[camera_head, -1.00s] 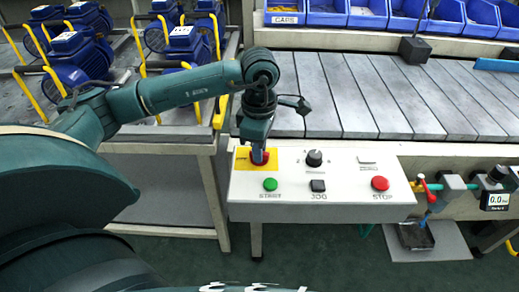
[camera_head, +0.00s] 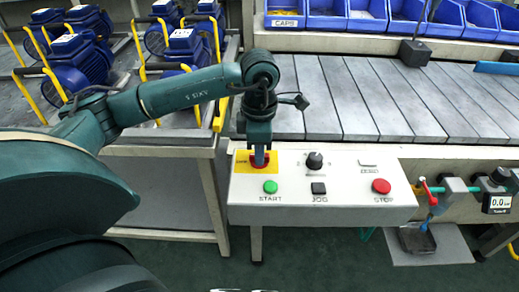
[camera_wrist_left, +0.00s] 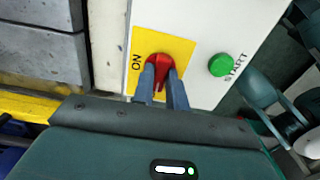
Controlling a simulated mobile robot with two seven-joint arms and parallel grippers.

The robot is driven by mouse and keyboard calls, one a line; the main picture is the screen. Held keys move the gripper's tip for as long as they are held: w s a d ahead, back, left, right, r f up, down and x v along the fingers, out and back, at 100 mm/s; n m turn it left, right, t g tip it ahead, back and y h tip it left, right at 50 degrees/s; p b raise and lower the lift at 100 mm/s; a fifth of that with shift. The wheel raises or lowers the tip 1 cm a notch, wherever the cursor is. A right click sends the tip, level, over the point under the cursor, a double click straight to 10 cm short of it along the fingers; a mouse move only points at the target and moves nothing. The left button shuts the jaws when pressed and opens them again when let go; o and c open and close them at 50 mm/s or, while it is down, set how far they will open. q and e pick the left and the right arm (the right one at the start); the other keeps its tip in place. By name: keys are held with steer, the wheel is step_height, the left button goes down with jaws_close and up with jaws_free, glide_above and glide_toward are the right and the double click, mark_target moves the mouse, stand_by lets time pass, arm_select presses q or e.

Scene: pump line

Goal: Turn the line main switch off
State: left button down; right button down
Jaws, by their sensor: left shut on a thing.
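The line main switch (camera_wrist_left: 160,68) is a red rotary handle on a yellow plate (camera_wrist_left: 179,49) marked ON, at the left end of the white control panel (camera_head: 340,188). In the head view its red knob (camera_head: 260,166) shows only partly under my gripper. My left gripper (camera_wrist_left: 162,82) is shut on the red handle, one finger on each side of it; it also shows in the head view (camera_head: 260,158), pointing down at the plate. My right gripper is not in view.
The panel also has a green START button (camera_head: 270,187), a black JOG button (camera_head: 318,188), a black knob (camera_head: 314,160) and a red STOP button (camera_head: 381,186). A slatted conveyor (camera_head: 370,95) lies behind. Blue pumps (camera_head: 80,62) stand at left.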

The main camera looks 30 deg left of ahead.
arm_select(q)
steer(key=c, duration=1.4)
jaws_free()
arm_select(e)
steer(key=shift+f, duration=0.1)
arm_select(q)
steer(key=shift+r, duration=0.1)
step_height(320, 180, up, 13)
steer(key=p, duration=0.1)
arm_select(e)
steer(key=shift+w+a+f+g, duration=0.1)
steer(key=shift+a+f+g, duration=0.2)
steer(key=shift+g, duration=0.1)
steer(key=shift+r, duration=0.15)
arm_select(q)
steer(key=shift+s, duration=0.1)
